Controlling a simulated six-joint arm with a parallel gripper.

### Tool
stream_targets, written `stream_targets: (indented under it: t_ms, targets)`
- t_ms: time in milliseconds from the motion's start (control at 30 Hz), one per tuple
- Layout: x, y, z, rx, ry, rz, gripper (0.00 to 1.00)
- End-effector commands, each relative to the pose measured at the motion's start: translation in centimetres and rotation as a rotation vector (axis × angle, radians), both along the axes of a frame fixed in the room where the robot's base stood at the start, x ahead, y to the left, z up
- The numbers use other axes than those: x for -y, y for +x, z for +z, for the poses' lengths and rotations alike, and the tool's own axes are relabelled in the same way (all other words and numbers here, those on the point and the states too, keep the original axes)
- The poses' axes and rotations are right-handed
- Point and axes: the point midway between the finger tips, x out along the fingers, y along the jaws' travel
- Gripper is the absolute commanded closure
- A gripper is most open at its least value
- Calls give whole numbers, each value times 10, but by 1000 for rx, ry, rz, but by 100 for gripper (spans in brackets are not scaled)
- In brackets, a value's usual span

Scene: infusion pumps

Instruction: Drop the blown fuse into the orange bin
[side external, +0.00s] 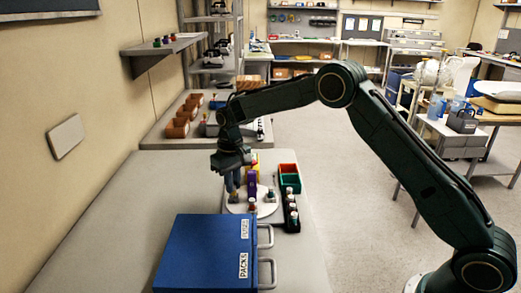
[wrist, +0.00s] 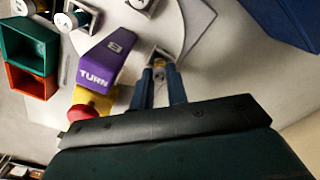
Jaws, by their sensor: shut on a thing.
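My gripper (wrist: 161,80) points down over the round white plate (side external: 238,208), and it also shows in the side view (side external: 233,182). Its two fingers are closed on a small fuse (wrist: 159,65), mostly hidden between the tips. The fingertips are at a small grey holder on the plate; I cannot tell whether the fuse is clear of it. The orange bin (wrist: 30,82) is an open square box at the left of the wrist view, apart from my gripper. In the side view the orange bin (side external: 288,169) stands behind the green bin (side external: 290,182).
A purple block marked TURN (wrist: 105,62), with a yellow part and a red knob (wrist: 86,112), stands between my gripper and the bins. A dark rack (side external: 291,213) holds several small capped items. A large blue case (side external: 200,255) lies in front. The table's left is clear.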

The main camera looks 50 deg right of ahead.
Motion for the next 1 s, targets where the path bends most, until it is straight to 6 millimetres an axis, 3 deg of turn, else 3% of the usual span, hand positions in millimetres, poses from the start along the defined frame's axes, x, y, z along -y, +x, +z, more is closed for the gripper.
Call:
stream_targets:
  t_ms: [1000]
  targets:
    - [0, 0, 43, 1, 0, 0, 98]
